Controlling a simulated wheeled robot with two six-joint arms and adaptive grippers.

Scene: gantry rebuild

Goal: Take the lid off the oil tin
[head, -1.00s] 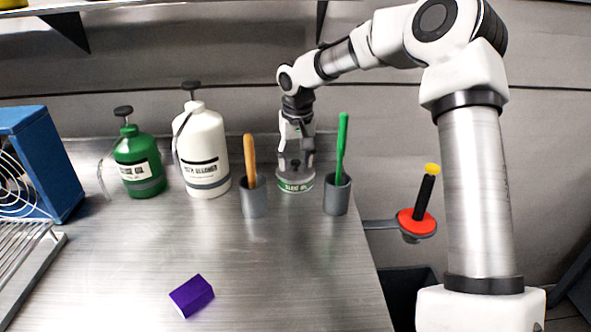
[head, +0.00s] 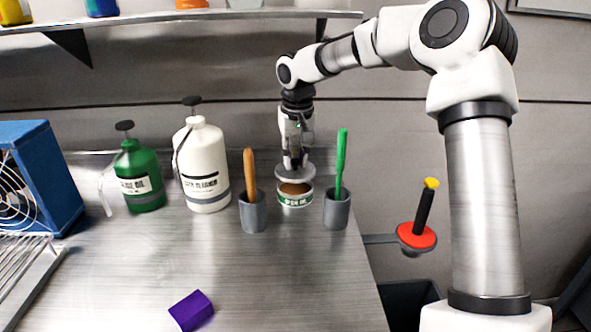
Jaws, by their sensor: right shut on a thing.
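The oil tin (head: 295,200) is a short round tin with a green label. It stands upright on the steel bench between two grey cups, and its brown inside shows at the open top. The grey lid (head: 286,174) is just above the tin and slightly tilted, with a gap showing between lid and rim. My right gripper (head: 294,164) points down and is shut on the lid. My left gripper is not in view.
Grey cups with an orange-handled tool (head: 250,175) and a green-handled tool (head: 341,165) flank the tin closely. White (head: 203,165) and green (head: 139,178) pump bottles stand left. A purple block (head: 191,311) lies in front. The bench middle is clear.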

